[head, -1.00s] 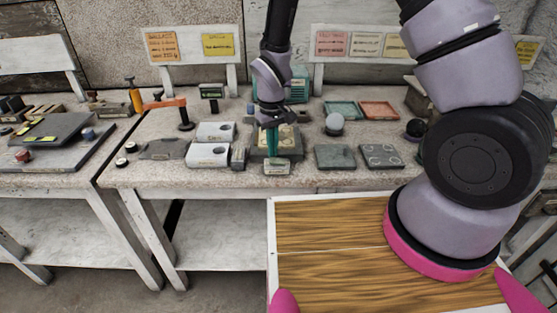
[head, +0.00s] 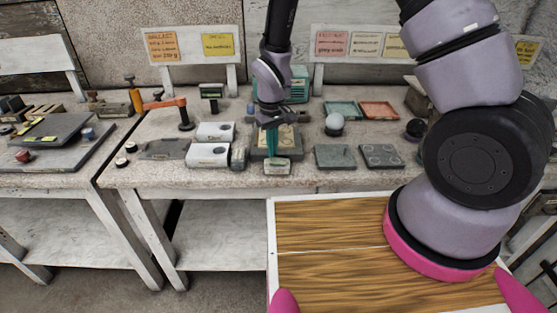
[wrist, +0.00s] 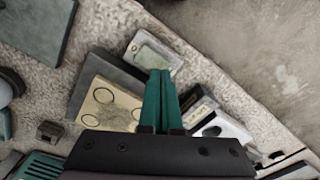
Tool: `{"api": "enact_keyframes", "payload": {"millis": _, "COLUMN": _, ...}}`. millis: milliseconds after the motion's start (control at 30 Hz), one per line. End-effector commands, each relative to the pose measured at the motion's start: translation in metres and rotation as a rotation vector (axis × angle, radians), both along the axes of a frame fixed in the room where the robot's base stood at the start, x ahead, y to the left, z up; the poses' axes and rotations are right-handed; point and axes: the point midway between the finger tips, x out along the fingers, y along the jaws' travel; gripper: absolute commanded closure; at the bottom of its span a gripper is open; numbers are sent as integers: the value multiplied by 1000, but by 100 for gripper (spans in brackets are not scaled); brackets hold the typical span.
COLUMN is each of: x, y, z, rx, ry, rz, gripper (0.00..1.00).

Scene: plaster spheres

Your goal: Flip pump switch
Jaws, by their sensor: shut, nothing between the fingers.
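My gripper (head: 272,152) points down over the middle of the bench, its teal fingers together and empty. In the wrist view the closed fingertips (wrist: 161,72) are in front of a small pale label plate (wrist: 150,52). A cream plate with ringed circles (wrist: 103,103) on a dark base is beside the fingers. On their other side is a small dark block (wrist: 201,106), which shows as a grey block (head: 239,156) in the head view. I cannot tell which part is the pump switch, nor whether the fingers touch anything.
White boxes (head: 208,155) are left of my gripper. Dark tiles (head: 335,157), a pale sphere (head: 334,124) and green and orange trays (head: 379,110) are to the right. A teal machine (head: 297,88) stands behind. The bench's front edge is mostly clear.

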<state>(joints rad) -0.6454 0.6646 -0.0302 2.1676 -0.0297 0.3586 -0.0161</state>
Motion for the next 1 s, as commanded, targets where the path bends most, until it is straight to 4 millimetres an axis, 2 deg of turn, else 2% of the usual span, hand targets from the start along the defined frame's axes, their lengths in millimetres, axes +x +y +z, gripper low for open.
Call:
{"api": "enact_keyframes", "payload": {"millis": 567, "x": 0, "y": 0, "z": -18, "rx": 0, "ry": 1, "rz": -1, "gripper": 100}}
{"api": "enact_keyframes", "payload": {"millis": 1000, "x": 0, "y": 0, "z": -16, "rx": 0, "ry": 0, "rz": 0, "gripper": 100}}
